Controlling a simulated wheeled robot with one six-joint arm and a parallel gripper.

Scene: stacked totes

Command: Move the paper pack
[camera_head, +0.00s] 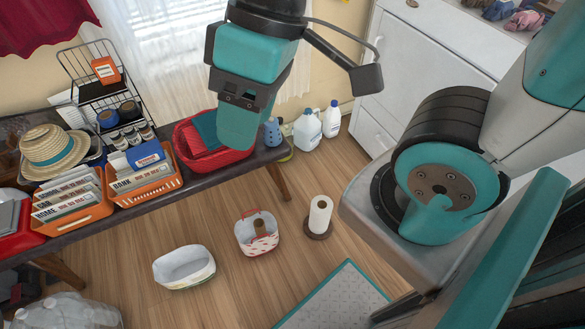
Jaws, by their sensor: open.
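I cannot tell for sure which thing is the paper pack. A blue and white pack (146,155) lies on top of the contents of the right orange basket (150,192) on the dark bench. My gripper (238,135), teal and black, hangs at the top centre and points down. It shows in front of the red tub (183,150) and covers part of it. The near finger hides the gap between the jaws. Nothing shows held in it, and the blue pack is apart from it, to the left.
On the floor are a white tub (184,267), a red-and-white container (258,235), a paper roll on a stand (320,215) and white jugs (307,130). Floor between them is clear.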

